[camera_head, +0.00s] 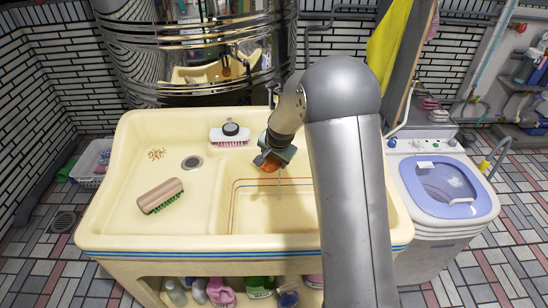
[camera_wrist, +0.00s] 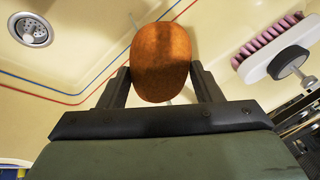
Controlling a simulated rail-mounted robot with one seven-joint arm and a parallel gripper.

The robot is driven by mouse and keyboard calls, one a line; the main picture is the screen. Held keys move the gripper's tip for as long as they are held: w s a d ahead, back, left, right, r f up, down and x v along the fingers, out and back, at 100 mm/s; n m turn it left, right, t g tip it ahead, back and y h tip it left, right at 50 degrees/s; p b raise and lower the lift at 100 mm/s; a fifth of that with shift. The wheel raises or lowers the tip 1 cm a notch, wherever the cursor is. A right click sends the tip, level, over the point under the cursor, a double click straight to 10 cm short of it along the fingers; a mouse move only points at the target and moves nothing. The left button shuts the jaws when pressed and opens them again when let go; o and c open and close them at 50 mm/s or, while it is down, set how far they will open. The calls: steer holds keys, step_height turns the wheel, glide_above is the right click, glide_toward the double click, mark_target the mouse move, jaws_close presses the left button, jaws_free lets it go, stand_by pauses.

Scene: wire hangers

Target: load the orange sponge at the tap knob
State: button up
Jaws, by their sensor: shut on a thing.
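The orange sponge (camera_wrist: 161,62) is a rounded block between the two dark fingers of my gripper (camera_wrist: 161,72) in the wrist view. The fingers are shut on its sides. In the head view my gripper (camera_head: 268,160) holds the sponge (camera_head: 266,165) above the back of the sink's right basin, and the sponge is partly covered by the gripper. A thin pale line, possibly water, runs down just below the gripper. I cannot make out the tap knob in either view; my arm covers part of the sink's back right.
The cream sink (camera_head: 130,200) holds a wooden brush (camera_head: 160,195) with green bristles and a white brush (camera_head: 230,134) with pink bristles on the back ledge. A washing machine (camera_head: 440,185) stands to the right.

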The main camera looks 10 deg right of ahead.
steer(key=s, duration=0.1)
steer(key=s+a, duration=0.1)
steer(key=s, duration=0.1)
steer(key=s+b, duration=0.1)
steer(key=s, duration=0.1)
steer(key=shift+s+a, duration=0.25)
steer(key=shift+a, duration=0.05)
stand_by(1.2)
steer(key=s+a+r+p, duration=0.1)
steer(key=s+r+p, duration=0.1)
steer(key=s+r, duration=0.2)
steer(key=shift+s+a, duration=0.25)
steer(key=shift+s, duration=0.15)
stand_by(0.7)
steer(key=s+d+f+n+y, duration=0.1)
steer(key=s+d+f+n, duration=0.1)
steer(key=f+n, duration=0.2)
steer(key=s+d+f+n+g+y, duration=0.1)
steer(key=s+d+f+n+y, duration=0.1)
steer(key=f+n, duration=0.3)
steer(key=shift+s+f+g, duration=0.3)
steer(key=shift+s+f, duration=0.25)
steer(key=shift+f, duration=0.2)
